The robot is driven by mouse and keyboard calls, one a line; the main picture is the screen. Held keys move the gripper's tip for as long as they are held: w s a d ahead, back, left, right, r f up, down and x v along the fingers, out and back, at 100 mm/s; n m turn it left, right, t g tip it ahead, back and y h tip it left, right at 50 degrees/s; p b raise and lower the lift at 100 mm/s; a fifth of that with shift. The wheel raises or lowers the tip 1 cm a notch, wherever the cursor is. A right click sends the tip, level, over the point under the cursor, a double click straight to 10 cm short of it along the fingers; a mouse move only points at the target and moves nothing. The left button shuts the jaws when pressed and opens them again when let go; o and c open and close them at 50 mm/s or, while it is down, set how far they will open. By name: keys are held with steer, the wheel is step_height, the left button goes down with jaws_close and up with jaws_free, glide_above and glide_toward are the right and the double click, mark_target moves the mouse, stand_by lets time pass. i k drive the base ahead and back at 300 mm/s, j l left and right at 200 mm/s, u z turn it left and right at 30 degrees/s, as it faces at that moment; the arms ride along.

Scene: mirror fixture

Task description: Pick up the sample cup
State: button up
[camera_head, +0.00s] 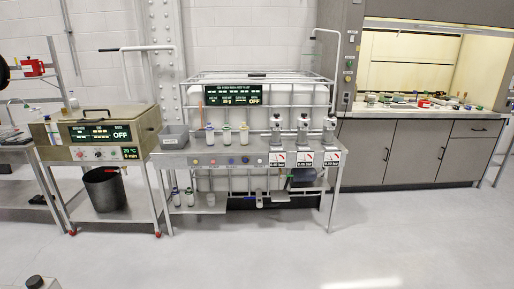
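A small pale grey cup-like vessel (211,199) stands on the lower shelf of the metal bench, left of centre. It may be the sample cup, but it is too small to tell. Several small bottles (227,134) with coloured caps stand on the bench top, and a few more (183,198) stand on the shelf left of the vessel. My gripper is not in view.
The metal bench (230,160) carries a grey bin (174,136) and three dispensers in front of a white tank (225,75). A box-shaped bath (100,130) stands left, above a black bucket (104,188). A fume hood (410,150) stands right. The floor (290,260) ahead is clear.

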mark_target(211, 200)
steer(key=i, duration=1.85)
steer(key=i+j+u, duration=0.15)
steer(key=i+u, duration=0.25)
steer(key=i, duration=0.2)
steer(key=i+l+u, duration=0.1)
steer(key=i+u, duration=0.25)
steer(key=i, duration=0.25)
steer(key=i+l+u, duration=0.25)
steer(key=i+u, duration=0.15)
steer(key=i, duration=0.25)
steer(key=i+j+u, duration=0.15)
steer(key=i, duration=0.75)
